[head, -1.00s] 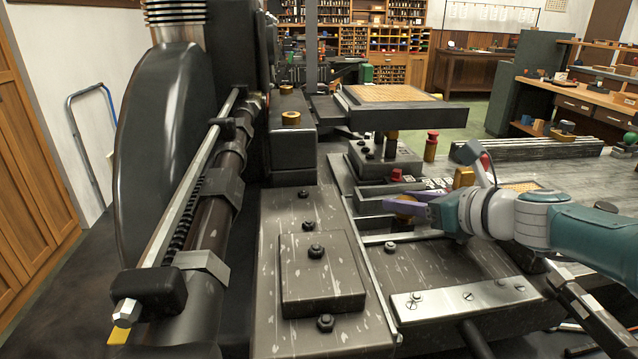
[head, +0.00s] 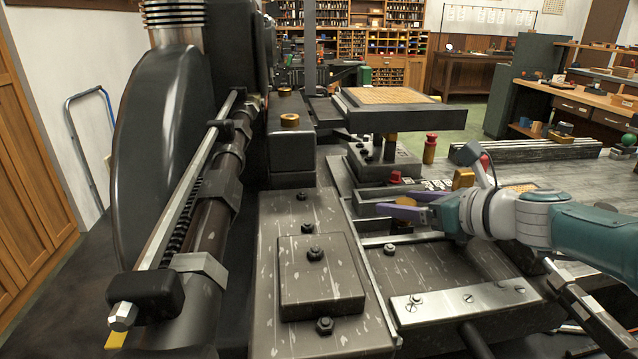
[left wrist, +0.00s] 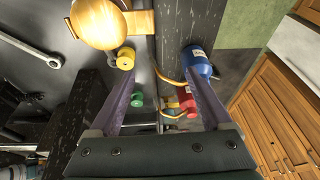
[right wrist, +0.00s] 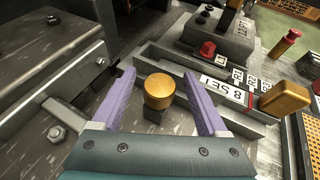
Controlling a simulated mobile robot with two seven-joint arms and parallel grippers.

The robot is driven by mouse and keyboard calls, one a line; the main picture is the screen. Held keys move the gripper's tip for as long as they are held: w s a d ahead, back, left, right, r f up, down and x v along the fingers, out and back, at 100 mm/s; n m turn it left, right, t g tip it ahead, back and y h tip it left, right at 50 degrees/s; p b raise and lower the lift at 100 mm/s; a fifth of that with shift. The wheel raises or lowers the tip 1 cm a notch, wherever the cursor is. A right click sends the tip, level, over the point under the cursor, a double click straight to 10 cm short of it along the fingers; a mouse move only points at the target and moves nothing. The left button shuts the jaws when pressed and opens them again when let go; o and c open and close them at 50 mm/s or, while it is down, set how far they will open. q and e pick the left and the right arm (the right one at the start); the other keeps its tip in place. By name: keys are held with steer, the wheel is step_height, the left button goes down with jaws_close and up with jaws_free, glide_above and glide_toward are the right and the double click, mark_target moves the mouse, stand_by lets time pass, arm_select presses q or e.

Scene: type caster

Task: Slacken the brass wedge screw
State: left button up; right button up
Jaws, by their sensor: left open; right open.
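A round brass screw head (right wrist: 159,86) on a short dark stem shows in the right wrist view. My right gripper (right wrist: 158,95) is open, with one purple finger on each side of the brass head. I see gaps between the head and both fingers. In the head view my right gripper (head: 398,208) reaches in from the right, low over the machine bed, and its fingers mostly hide the brass head. My left gripper (left wrist: 163,95) is open and empty in the left wrist view; it is not in the head view.
A brass block (right wrist: 285,98) and a red knob (right wrist: 207,50) are near. A raised square plate (head: 390,96) stands behind. Beyond the left fingers are blue (left wrist: 198,62) and red (left wrist: 186,100) containers.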

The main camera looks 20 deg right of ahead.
mark_target(406, 202)
steer(key=shift+r, duration=0.1)
step_height(406, 202, up, 20)
steer(key=p, duration=1.5)
